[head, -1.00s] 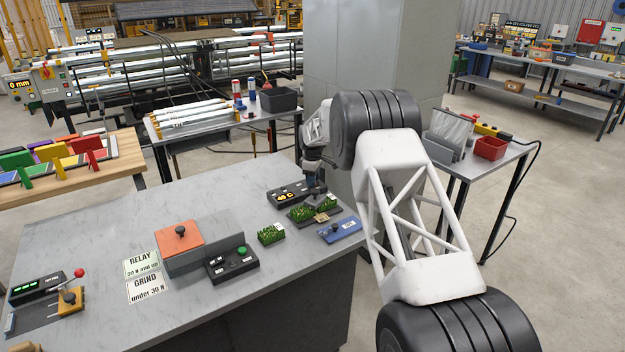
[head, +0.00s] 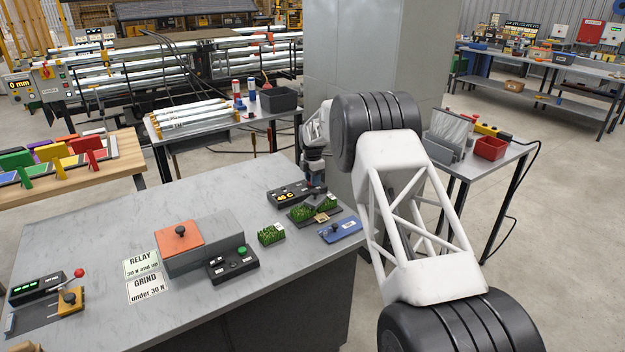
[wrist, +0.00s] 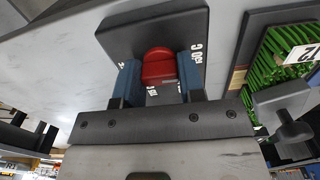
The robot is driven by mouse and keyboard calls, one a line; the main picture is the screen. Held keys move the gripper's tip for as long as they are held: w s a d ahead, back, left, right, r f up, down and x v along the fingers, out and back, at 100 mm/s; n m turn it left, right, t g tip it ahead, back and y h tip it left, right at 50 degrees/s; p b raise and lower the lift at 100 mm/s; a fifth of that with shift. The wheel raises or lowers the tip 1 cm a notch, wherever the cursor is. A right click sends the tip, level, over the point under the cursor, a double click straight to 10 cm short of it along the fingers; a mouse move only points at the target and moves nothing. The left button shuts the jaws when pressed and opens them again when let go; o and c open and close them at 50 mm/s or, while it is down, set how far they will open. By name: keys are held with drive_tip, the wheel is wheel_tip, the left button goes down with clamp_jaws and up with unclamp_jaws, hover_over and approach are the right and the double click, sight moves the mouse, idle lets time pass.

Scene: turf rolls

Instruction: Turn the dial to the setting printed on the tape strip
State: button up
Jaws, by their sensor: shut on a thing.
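A red dial (wrist: 158,65) sits on a black control box (wrist: 120,32) in the wrist view. My gripper (wrist: 158,76) is shut on the dial, with one blue finger on each side of it. White printed marks show around the dial; one reads 150 C and others are partly hidden by the fingers. In the head view, the black box (head: 276,194) has a lit orange readout (head: 292,192), too small to read surely. My gripper (head: 315,188) is at its right end, hiding the dial. I cannot pick out the tape strip for certain.
A turf sample (head: 301,213) on a dark tray lies just in front of the box; in the wrist view, green turf (wrist: 270,70) bears a white tag (wrist: 303,54). A blue device (head: 340,230) and another turf piece (head: 271,234) are near.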

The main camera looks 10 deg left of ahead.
drive_tip(key=shift+a+r+n, duration=0.1)
drive_tip(key=shift+r+n, duration=0.05)
drive_tip(key=shift+n, duration=0.15)
drive_tip(key=o, duration=0.9)
drive_tip(key=shift+o, duration=0.2)
drive_tip(key=shift+r, duration=3.8)
drive_tip(key=shift+r, duration=0.1)
